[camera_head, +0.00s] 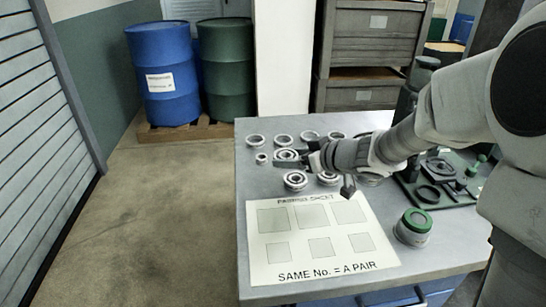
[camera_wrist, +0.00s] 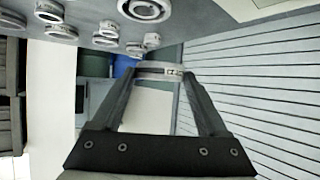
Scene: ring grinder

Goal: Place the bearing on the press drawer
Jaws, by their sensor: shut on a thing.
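My gripper (camera_head: 284,160) is above the back left of the grey table. In the wrist view its two dark fingers (camera_wrist: 160,76) are closed on a pale metal bearing (camera_wrist: 158,69) with dark markings on its rim. In the head view the held bearing (camera_head: 287,154) appears at the fingertips, partly covered by a finger. The press (camera_head: 436,168), a dark machine on a green base, stands at the right of the table, partly behind my arm. I cannot clearly tell its drawer from the low parts on the base.
Several loose rings and bearings (camera_head: 295,180) lie around and below my gripper. A white pairing sheet (camera_head: 325,245) with grey squares covers the front middle. A green-lidded jar (camera_head: 413,227) stands right of it. Blue (camera_head: 163,75) and green (camera_head: 227,70) barrels stand behind the table.

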